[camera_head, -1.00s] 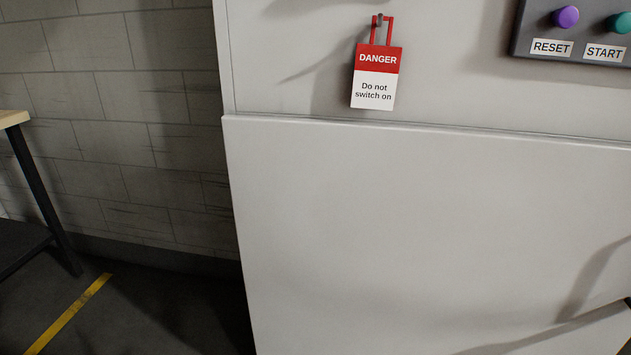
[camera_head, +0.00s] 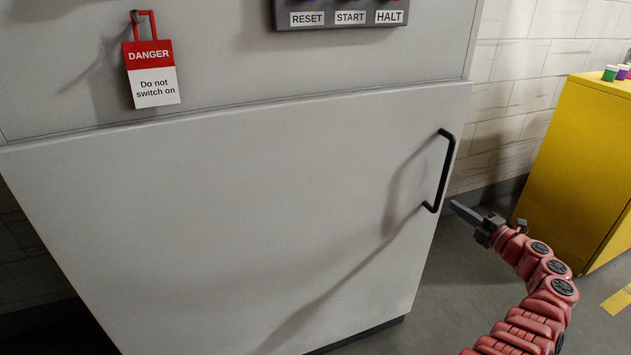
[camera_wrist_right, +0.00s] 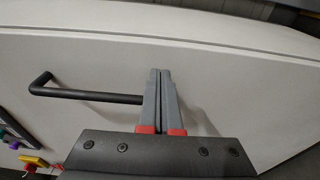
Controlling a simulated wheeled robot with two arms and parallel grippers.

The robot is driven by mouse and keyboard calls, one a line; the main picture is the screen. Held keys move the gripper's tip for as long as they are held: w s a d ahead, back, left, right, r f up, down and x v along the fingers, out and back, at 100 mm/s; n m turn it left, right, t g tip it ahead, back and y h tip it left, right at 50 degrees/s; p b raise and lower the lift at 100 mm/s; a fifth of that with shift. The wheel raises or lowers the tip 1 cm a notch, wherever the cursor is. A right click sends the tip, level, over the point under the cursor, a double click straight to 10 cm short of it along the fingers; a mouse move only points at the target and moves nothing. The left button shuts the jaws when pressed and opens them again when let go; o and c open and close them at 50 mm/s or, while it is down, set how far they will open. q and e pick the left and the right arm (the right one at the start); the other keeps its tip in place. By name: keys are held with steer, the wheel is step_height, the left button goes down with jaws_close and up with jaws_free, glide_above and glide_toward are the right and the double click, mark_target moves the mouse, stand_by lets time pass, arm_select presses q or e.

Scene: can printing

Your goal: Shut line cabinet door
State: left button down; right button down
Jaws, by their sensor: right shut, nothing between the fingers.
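The line cabinet door (camera_head: 230,210) is a wide pale grey panel below the control panel in the head view. It lies against the cabinet front with no wide gap showing; I cannot tell if it is fully shut. Its black bar handle (camera_head: 445,170) is near the right edge. My right gripper (camera_head: 454,205) is just right of the handle's lower end, its fingers together and empty. In the right wrist view the shut fingers (camera_wrist_right: 160,75) point at the pale door (camera_wrist_right: 230,80), and the handle (camera_wrist_right: 85,95) runs left of them. My left gripper is not in view.
A red and white danger tag (camera_head: 151,75) hangs on the cabinet above the door. The button panel (camera_head: 340,15) reads RESET, START and HALT. A yellow cabinet (camera_head: 575,150) with small colored pots stands at the right. Grey floor lies between the two cabinets.

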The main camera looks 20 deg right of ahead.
steer(key=s+d+f+b, duration=0.1)
steer(key=s+d, duration=0.5)
steer(key=shift+s+d, duration=0.15)
steer(key=shift+s, duration=0.05)
steer(key=shift+s+f, duration=0.1)
